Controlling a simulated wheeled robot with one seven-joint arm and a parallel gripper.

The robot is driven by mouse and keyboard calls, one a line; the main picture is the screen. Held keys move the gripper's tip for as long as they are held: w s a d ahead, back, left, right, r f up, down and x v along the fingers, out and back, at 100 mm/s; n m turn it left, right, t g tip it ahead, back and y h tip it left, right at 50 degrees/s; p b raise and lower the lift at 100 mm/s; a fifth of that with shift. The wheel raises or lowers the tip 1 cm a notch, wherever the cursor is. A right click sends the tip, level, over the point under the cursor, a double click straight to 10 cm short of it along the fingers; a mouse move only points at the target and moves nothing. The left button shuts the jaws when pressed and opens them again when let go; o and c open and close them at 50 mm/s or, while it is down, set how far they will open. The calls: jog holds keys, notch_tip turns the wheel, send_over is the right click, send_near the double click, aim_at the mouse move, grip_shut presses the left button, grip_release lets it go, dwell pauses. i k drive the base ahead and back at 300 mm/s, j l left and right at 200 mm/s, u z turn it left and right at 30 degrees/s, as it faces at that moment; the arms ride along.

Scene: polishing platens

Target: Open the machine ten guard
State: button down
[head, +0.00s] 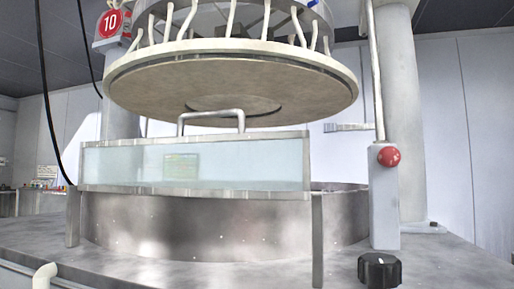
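The guard (240,162) is a clear panel in a metal frame with a handle (212,116) on its top edge. It stands upright in front of the platen, above the round metal basin wall (190,222), between two short posts. A red sign with the number 10 (110,23) marks the machine at the upper left. A small label (181,167) shows on or through the panel. My gripper is not in this view.
A large round upper plate (230,80) with white hoses hangs over the basin. A column with a red button (388,156) stands at the right. A black knob (380,270) sits on the deck (440,260) at the front right.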

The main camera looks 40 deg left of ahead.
aim_at(242, 136)
jog(key=u, duration=0.4)
jog(key=j+u, duration=0.1)
jog(key=u, duration=0.65)
jog(key=j+u, duration=0.15)
jog(key=u, duration=0.2)
